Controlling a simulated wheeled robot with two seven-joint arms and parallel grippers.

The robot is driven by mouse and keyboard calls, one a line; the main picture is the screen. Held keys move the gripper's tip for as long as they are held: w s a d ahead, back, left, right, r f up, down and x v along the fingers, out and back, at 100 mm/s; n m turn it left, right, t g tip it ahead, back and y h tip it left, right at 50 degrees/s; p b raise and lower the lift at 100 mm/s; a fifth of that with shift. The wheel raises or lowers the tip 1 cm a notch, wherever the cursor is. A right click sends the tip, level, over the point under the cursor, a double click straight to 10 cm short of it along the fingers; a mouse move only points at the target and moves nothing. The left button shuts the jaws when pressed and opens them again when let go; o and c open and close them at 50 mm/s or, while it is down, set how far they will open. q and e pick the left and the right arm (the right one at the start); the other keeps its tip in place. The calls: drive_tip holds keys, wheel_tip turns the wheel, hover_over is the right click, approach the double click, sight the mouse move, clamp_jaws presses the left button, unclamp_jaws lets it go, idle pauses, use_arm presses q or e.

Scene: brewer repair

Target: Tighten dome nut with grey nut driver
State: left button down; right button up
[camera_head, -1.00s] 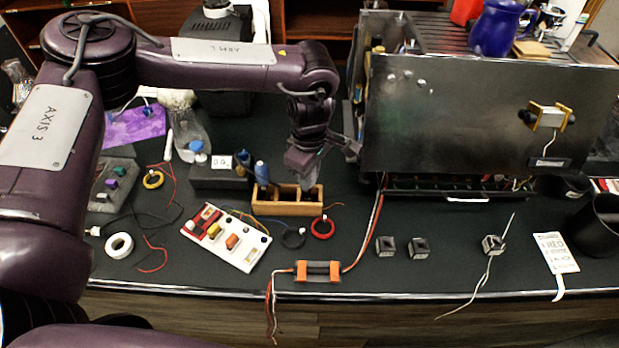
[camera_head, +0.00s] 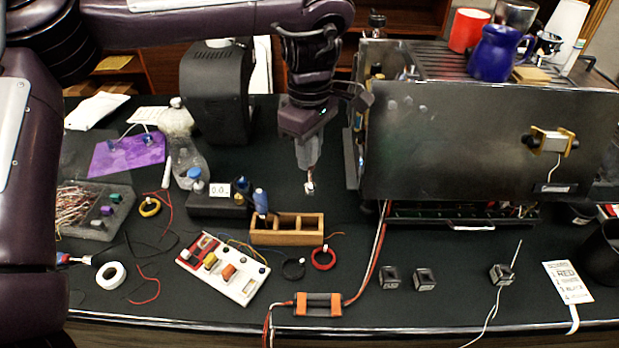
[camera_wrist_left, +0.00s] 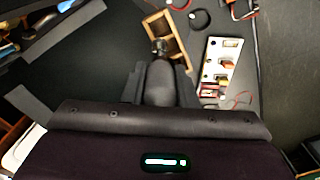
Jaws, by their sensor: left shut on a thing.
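My left gripper (camera_head: 308,138) is shut on the grey nut driver (camera_head: 308,156), which hangs tip down above and behind the wooden tray (camera_head: 257,238). The left wrist view shows the driver's grey handle (camera_wrist_left: 160,84) between the fingers, its tip in front of the tray (camera_wrist_left: 158,22). Small bright marks (camera_head: 408,101) show on the upper left of the dark metal panel (camera_head: 470,150); I cannot tell whether one is the dome nut. My right gripper is not in view.
The brewer with the dark panel stands right of my left gripper, with a blue jug (camera_head: 494,52) and red mug (camera_head: 468,30) on top. A white switch board (camera_head: 222,268), bottles and loose wires lie left. An orange-ended part (camera_head: 318,304) lies in front.

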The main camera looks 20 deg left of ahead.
use_arm(q)
wheel_tip(320, 180, up, 5)
drive_tip(key=s+a+f+m+b, duration=0.1)
drive_tip(key=s+f, duration=0.3)
drive_tip(key=f, duration=0.4)
drive_tip(key=s+a+f+m+b, duration=0.2)
drive_tip(key=s+f, duration=0.3)
drive_tip(key=f, duration=0.4)
drive_tip(key=shift+s+a+m, duration=0.25)
drive_tip(key=shift+a+m, duration=0.15)
drive_tip(key=shift+m, duration=0.4)
drive_tip(key=shift+a+r, duration=0.1)
drive_tip(key=shift+r, duration=0.05)
